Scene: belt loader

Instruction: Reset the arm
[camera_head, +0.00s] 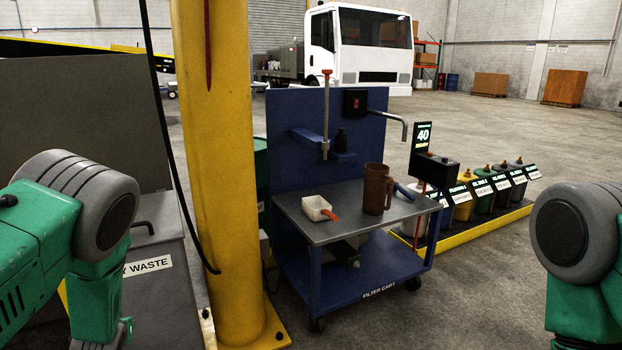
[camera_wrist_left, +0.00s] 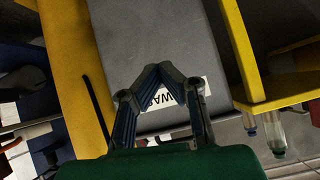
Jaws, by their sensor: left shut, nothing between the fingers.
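My left arm (camera_head: 75,225) comes in at the left of the head view, bent downward, and its gripper is below the picture there. In the left wrist view my left gripper (camera_wrist_left: 158,72) is shut, its fingertips together with nothing between them.
A yellow post (camera_head: 215,150) stands close to my left arm, beside the waste bin (camera_head: 165,290). A blue filter cart (camera_head: 300,215) holds a brown jug (camera_head: 376,190) and a white scoop (camera_head: 317,208). Labelled containers (camera_head: 485,190) stand in a yellow-edged tray.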

